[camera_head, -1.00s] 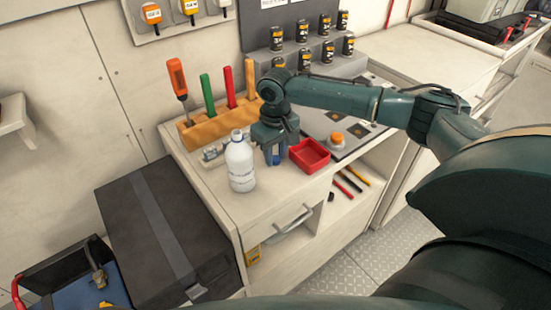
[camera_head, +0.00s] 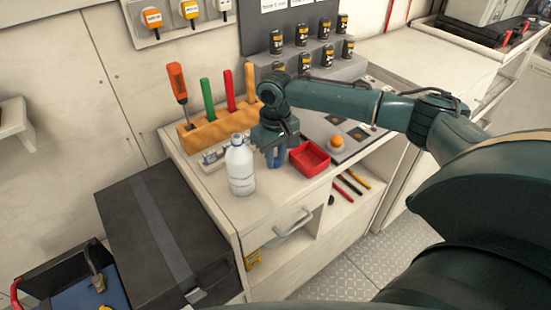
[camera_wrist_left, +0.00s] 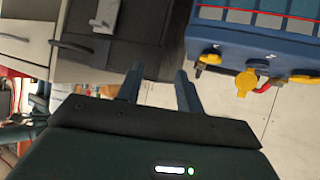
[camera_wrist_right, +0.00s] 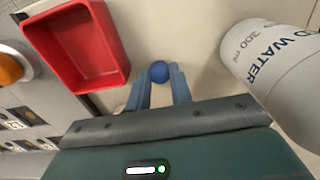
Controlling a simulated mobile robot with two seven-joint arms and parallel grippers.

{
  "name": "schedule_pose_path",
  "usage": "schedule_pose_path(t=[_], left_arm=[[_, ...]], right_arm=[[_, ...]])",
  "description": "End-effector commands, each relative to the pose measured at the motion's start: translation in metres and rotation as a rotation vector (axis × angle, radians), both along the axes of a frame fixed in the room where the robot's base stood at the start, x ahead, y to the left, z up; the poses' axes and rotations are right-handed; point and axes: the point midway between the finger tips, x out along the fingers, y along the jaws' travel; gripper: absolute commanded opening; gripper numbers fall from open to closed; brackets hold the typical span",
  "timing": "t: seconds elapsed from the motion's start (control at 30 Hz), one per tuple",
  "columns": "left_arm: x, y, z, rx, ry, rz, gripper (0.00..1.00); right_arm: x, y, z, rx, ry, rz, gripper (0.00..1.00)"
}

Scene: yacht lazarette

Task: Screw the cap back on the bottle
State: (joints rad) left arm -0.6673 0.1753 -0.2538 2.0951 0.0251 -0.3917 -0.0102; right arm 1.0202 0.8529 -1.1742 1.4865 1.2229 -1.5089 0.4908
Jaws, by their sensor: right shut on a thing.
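The white bottle (camera_head: 240,168) stands upright on the bench top, with no blue cap on its neck. It also shows at the right of the right wrist view (camera_wrist_right: 290,80), with "WATER" lettering on it. My right gripper (camera_head: 277,158) is just right of the bottle, low over the bench. In the right wrist view its fingertips are shut on the small round blue cap (camera_wrist_right: 159,71), apart from the bottle. My left gripper (camera_wrist_left: 158,80) shows only in the left wrist view, with its fingers apart and nothing between them.
A red tray (camera_head: 310,158) sits close to the right of my right gripper. An orange knob (camera_head: 337,142) is beyond it. A wooden rack (camera_head: 215,129) with colourful-handled tools stands behind the bottle. A dark case (camera_head: 160,235) stands left of the bench.

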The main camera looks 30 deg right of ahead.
Motion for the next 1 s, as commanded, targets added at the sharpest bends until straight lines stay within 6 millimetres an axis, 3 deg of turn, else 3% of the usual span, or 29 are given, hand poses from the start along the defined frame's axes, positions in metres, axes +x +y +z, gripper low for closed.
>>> schedule_pose_path(t=[0.3,0.5,1.0], left_arm=[[-0.001,0.0,-0.001,0.002,0.005,0.0,0.36],[-0.002,0.0,-0.004,0.003,0.011,0.0,0.36],[-0.002,0.0,-0.003,0.001,0.009,0.001,0.36]], right_arm=[[0.001,0.0,0.06,0.001,-0.005,-0.001,0.01],[0.001,0.0,0.089,0.002,-0.003,-0.001,0.01],[0.0,0.001,0.096,0.001,-0.001,0.0,0.01]])
